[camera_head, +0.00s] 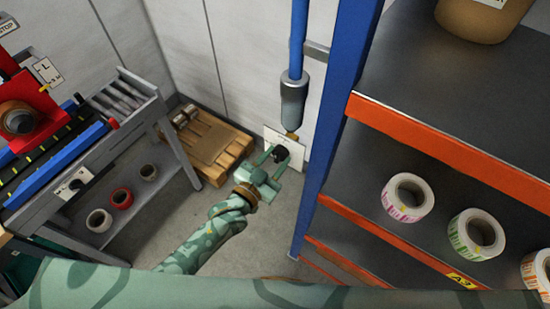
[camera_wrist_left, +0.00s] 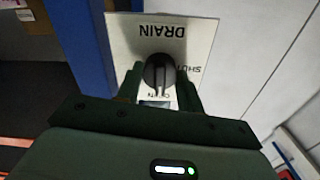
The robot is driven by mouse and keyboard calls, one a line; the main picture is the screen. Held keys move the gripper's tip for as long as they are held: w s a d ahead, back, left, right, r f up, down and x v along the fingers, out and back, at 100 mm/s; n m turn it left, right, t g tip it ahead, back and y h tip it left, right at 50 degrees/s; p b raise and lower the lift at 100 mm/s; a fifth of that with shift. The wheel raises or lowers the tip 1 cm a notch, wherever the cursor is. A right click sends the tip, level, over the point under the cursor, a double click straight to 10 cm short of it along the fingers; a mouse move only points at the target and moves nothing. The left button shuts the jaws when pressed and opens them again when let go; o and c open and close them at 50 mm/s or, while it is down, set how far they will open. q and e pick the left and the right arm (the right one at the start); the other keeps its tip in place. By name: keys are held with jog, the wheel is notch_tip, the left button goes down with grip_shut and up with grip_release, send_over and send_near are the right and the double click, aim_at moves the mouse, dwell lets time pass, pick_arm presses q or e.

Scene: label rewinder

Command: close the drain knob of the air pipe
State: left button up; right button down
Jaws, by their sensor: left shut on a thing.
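The blue air pipe (camera_head: 298,40) runs down the wall to a grey bowl (camera_head: 293,98) with a brass end. Below it is a white plate (camera_head: 296,152); in the left wrist view the plate (camera_wrist_left: 125,42) reads DRAIN, SHUT and a partly covered OPEN, upside down. The black drain knob (camera_head: 281,153) is on this plate. In the left wrist view the knob (camera_wrist_left: 158,74) has its grip bar roughly vertical, toward OPEN rather than SHUT at the right. My left gripper (camera_head: 275,158) is shut on the knob, a finger on each side. My right gripper is out of view.
A blue post (camera_head: 338,100) and orange-edged shelving (camera_head: 440,145) with label rolls (camera_head: 407,198) stand close on the right. A wooden pallet (camera_head: 212,150) lies behind on the floor. A grey bench (camera_head: 150,110) with a red machine (camera_head: 30,110) is left.

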pick_arm(q)
jog(key=n+p, duration=0.1)
jog(key=n, duration=0.2)
jog(key=n+p, duration=0.1)
jog(key=n, duration=0.8)
jog(key=shift+n, duration=0.3)
jog(key=n, duration=0.4)
jog(key=shift+n, duration=0.3)
jog(key=o, duration=1)
jog(key=shift+s+a, duration=0.1)
jog(key=v, duration=1.6)
